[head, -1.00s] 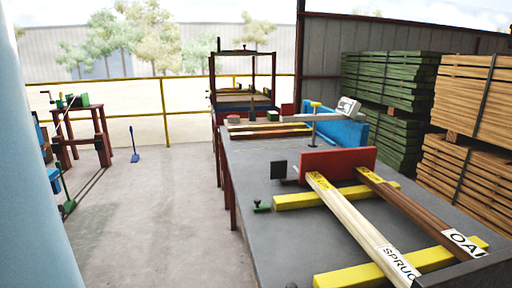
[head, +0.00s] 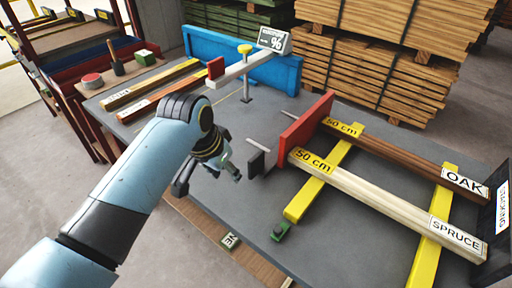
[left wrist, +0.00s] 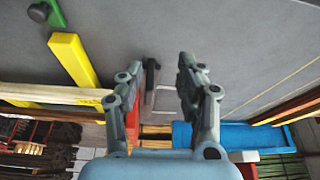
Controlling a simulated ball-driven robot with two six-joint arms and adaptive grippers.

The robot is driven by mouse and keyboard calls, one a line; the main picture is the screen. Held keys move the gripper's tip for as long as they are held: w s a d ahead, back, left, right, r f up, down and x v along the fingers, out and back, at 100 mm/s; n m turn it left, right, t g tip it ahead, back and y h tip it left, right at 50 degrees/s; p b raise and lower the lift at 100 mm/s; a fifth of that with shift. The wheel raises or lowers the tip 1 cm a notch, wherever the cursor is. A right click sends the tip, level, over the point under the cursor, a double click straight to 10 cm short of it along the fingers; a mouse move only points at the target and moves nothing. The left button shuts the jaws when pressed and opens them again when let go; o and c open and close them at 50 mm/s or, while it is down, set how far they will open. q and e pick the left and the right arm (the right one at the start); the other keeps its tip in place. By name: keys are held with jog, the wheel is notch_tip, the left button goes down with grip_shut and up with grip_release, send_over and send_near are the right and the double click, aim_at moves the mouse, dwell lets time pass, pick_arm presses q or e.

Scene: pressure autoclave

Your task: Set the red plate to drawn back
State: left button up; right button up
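The red plate (head: 306,128) stands upright on the grey bench, close to the "50 cm" ends of the pale SPRUCE beam (head: 380,200) and the brown OAK beam (head: 400,157). A small dark handle plate (head: 256,164) is on the plate's near-left side. My left gripper (head: 212,176) is above the bench, left of the handle plate, open and empty. In the left wrist view its fingers (left wrist: 161,62) are apart. The handle (left wrist: 152,75) shows between them, apparently untouched, and part of the red plate (left wrist: 132,120) shows behind the left finger. My right gripper is not in view.
Yellow bars (head: 310,198) lie under the beams. A green-knobbed part (head: 280,231) sits at the bench's front edge. Timber stacks (head: 360,65) stand beyond the bench.

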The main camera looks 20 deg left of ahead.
pick_arm(q)
jog(key=m, duration=0.1)
send_near(255, 156)
jog(key=shift+h, duration=0.3)
jog(key=x, duration=1.1)
jog(key=shift+a, duration=0.15)
jog(key=shift+t, duration=0.3)
jog(key=shift+c, duration=0.2)
grip_shut()
